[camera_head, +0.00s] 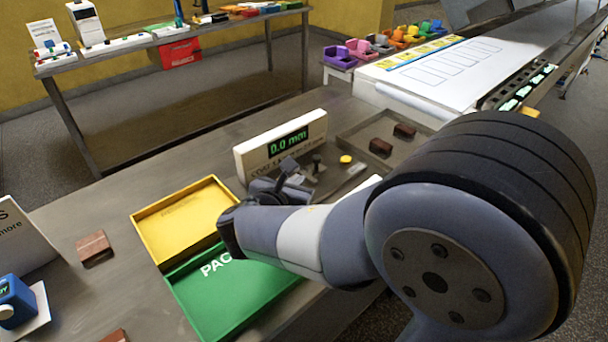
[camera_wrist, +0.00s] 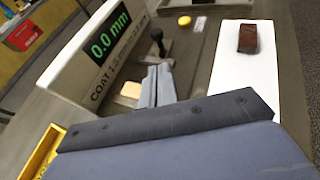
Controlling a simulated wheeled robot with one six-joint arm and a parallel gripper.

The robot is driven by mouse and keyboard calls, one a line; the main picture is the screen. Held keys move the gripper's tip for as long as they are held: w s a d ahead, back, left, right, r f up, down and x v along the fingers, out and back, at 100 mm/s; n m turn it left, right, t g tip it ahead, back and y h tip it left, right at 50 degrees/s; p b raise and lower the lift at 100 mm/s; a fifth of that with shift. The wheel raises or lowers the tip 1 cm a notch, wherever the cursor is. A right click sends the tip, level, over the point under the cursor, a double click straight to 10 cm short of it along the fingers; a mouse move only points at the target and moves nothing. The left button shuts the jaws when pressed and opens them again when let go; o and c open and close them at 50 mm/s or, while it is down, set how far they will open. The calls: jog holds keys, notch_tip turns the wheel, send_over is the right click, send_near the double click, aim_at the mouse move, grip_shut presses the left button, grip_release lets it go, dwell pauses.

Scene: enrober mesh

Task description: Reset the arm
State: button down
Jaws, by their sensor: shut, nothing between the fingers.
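My arm reaches from the right across the table in the head view. My gripper (camera_head: 287,172) is at its end, just in front of the white gauge with the green 0.0 mm readout (camera_head: 283,145). In the wrist view my gripper (camera_wrist: 158,72) is shut, its two fingers together with nothing seen between them. The fingers point toward a small dark post (camera_wrist: 157,40) beside the gauge. A pale square piece (camera_wrist: 131,90) lies just left of the fingers. A brown block (camera_wrist: 248,39) rests on a white strip (camera_wrist: 236,75) to the right.
A yellow tray (camera_head: 150,230) and a green tray (camera_head: 190,300) sit left of my arm, the green one partly hidden. Brown blocks lie at the left (camera_head: 94,248) and in a grey tray (camera_head: 345,131) behind the gauge. A yellow button (camera_head: 346,159) is near the post.

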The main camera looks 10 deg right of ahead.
jog(key=shift+v, duration=2.2)
jog(key=shift+w, duration=0.1)
